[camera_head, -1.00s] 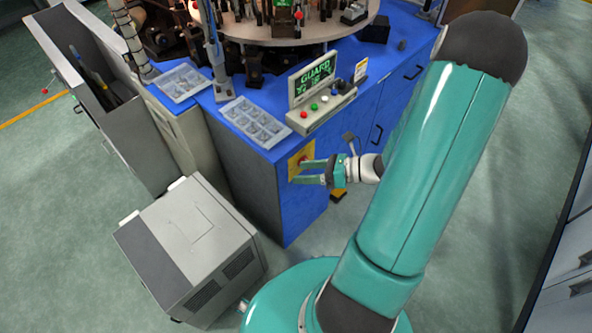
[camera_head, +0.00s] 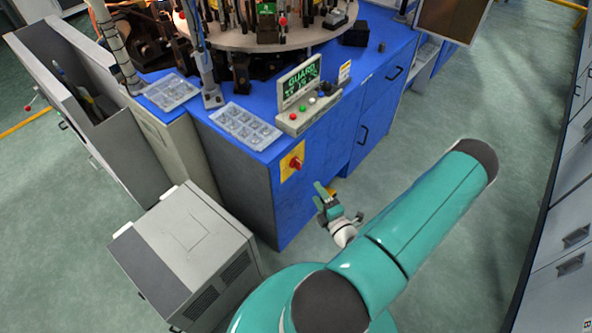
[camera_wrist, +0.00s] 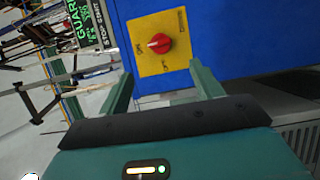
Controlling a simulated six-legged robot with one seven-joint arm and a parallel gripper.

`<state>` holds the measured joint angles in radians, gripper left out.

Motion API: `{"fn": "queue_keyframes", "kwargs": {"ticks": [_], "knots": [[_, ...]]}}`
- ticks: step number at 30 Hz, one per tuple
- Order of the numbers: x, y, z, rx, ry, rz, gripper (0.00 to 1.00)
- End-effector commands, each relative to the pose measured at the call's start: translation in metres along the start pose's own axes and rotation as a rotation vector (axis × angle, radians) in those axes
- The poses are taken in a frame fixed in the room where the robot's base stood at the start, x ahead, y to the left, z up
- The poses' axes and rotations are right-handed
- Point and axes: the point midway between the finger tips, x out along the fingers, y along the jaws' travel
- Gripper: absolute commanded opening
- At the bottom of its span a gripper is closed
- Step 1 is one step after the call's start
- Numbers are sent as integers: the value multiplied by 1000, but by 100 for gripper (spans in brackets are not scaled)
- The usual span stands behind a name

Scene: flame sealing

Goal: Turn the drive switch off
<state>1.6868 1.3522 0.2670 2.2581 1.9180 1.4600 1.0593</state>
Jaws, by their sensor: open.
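The drive switch is a red rotary knob (camera_head: 296,163) on a yellow plate (camera_head: 290,170), fixed to the side of the blue cabinet. In the wrist view the red knob (camera_wrist: 159,43) sits at the centre of the yellow plate (camera_wrist: 145,26), with small lettering around it too blurred to read. My gripper (camera_head: 322,194) is in front of the cabinet, right of and below the knob, apart from it. In the wrist view my gripper (camera_wrist: 160,85) has its two green fingers spread wide with nothing between them, and the knob shows beyond them.
A control box with a green-lettered screen (camera_head: 300,82) and coloured buttons stands on the blue cabinet (camera_head: 262,155). Clear trays (camera_head: 245,126) lie on its top. A grey box-shaped unit (camera_head: 190,250) stands on the floor at left. The floor right of the cabinet is open.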

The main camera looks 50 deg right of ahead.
Motion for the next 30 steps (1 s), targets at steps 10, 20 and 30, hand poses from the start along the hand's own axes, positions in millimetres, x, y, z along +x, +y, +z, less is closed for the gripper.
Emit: {"fn": "queue_keyframes", "kwargs": {"ticks": [10, 20, 30], "knots": [[66, 1, -1, -3, 4, 3, 65], [118, 0, -5, -3, 6, 1, 65], [126, 1, -5, -2, 6, 0, 65]]}}
